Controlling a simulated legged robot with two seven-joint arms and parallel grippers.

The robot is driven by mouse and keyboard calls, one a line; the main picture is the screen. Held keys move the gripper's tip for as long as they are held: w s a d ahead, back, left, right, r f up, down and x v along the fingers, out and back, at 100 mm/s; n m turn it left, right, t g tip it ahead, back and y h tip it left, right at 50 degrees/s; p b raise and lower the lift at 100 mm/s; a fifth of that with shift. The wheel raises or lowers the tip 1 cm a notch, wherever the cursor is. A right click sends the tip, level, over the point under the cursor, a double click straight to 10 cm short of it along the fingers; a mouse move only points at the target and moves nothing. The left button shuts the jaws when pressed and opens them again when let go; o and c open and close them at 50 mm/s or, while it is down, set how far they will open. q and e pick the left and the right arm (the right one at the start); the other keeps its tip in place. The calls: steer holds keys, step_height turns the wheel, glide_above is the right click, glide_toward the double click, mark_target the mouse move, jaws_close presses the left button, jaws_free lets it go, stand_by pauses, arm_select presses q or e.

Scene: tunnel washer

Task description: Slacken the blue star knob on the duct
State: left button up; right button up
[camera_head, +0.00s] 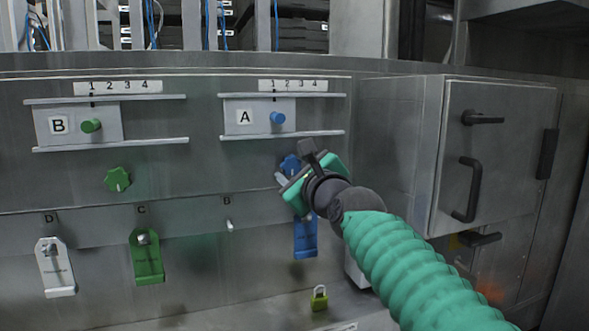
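The blue star knob (290,163) is on the grey metal duct panel, below the slider plate marked A (244,116). My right gripper (291,177) is in front of the panel at the knob, with its arm coming in from the lower right. It covers the lower and right part of the knob. I cannot tell whether its fingers touch the knob or how far apart they are. My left gripper is out of view.
A green star knob (117,179) is at the left, below the slider plate marked B (58,125). White (54,267), green (147,258) and blue (306,238) tags hang below. A metal box with black handles (490,150) juts out at the right. A yellow-green padlock (319,298) is low down.

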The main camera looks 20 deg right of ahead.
steer(key=shift+w, duration=0.15)
steer(key=shift+c, duration=1.1)
steer(key=shift+f, duration=0.1)
steer(key=c, duration=0.7)
